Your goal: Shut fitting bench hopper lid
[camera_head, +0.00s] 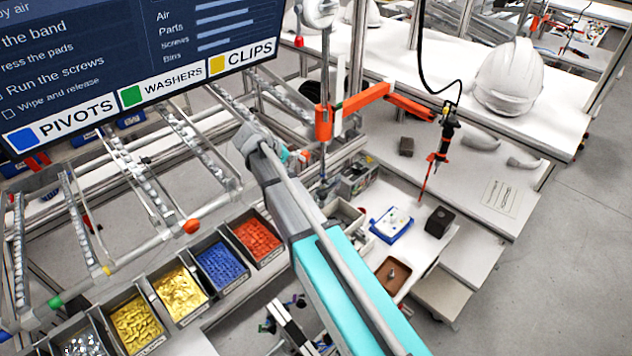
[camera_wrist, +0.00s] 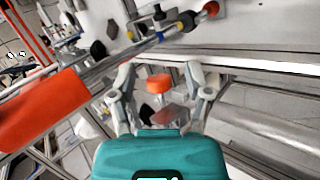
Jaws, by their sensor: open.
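In the wrist view my gripper (camera_wrist: 160,72) is open, with its two grey fingers spread apart. A small orange block-like part (camera_wrist: 158,84) shows between the fingers, with a reddish translucent piece (camera_wrist: 172,115) below it. I cannot tell how far these lie beyond the fingertips, and no grip on them shows. In the head view my arm reaches across the picture and hides most of the gripper near the fitting bench (camera_head: 405,245). No hopper lid can be made out for certain in either view; a grey open-topped box (camera_head: 356,178) stands beside the arm.
An orange swing arm (camera_head: 362,103) with a hanging screwdriver (camera_head: 441,145) stands over the bench. A blue-and-white fixture (camera_head: 391,224), a black block (camera_head: 439,221) and a brown tray (camera_head: 393,275) lie there. Bins of parts, including a red-filled one (camera_head: 256,238), line the left. A white helmet (camera_head: 508,77) sits behind.

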